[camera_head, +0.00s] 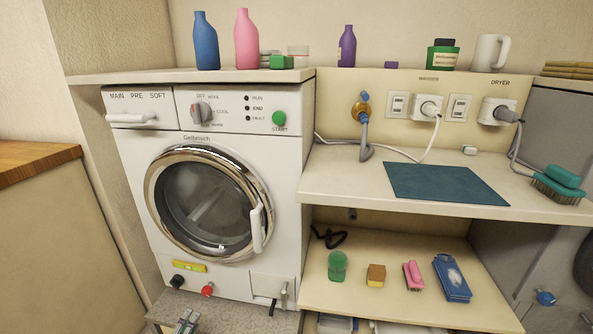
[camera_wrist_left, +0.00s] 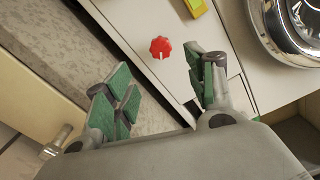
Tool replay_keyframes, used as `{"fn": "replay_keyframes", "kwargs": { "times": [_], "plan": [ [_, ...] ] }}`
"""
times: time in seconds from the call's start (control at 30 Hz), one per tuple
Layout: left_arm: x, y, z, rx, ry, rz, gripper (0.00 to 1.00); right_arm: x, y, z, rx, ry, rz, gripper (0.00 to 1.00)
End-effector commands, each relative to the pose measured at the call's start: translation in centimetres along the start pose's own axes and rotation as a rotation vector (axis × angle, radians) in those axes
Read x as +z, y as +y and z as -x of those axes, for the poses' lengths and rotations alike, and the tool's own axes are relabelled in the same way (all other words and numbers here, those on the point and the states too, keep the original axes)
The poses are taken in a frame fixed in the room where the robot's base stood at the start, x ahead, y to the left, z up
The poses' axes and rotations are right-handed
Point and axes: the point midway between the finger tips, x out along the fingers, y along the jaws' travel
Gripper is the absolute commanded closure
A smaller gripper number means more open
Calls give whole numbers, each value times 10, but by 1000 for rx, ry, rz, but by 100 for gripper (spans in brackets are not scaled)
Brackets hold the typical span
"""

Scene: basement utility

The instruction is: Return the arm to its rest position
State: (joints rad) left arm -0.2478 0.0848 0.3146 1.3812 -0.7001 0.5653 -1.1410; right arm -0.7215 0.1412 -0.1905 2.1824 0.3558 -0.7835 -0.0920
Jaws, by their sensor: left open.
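My left gripper (camera_head: 187,321) shows at the bottom edge of the head view, low in front of the washing machine (camera_head: 215,195). In the left wrist view its two green-padded fingers (camera_wrist_left: 164,82) are spread apart with nothing between them. A red knob (camera_wrist_left: 160,47) on the machine's lower front shows beyond the fingertips, apart from them. The same red knob (camera_head: 208,290) is right of and above the gripper in the head view. The machine's round door (camera_head: 208,205) looks shut. My right gripper is not in view.
A wooden top (camera_head: 35,160) stands at the left. The counter (camera_head: 345,185) carries a teal mat (camera_head: 445,184). Several small items stand on the shelf below (camera_head: 400,304).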

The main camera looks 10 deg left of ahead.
Motion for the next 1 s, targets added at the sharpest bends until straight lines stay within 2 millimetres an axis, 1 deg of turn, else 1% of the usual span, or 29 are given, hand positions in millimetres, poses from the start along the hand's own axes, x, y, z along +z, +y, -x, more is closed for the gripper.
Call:
{"fn": "replay_keyframes", "kwargs": {
  "times": [0.27,0.6,0.83,1.0],
  "plan": [
    [9,-8,-5,66,-63,107,44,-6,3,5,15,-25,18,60],
    [17,-22,-7,194,-186,343,44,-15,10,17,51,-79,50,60],
    [14,-32,-2,281,-264,516,44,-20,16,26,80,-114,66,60],
    [8,-39,5,347,-319,646,44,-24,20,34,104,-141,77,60]
  ]
}}
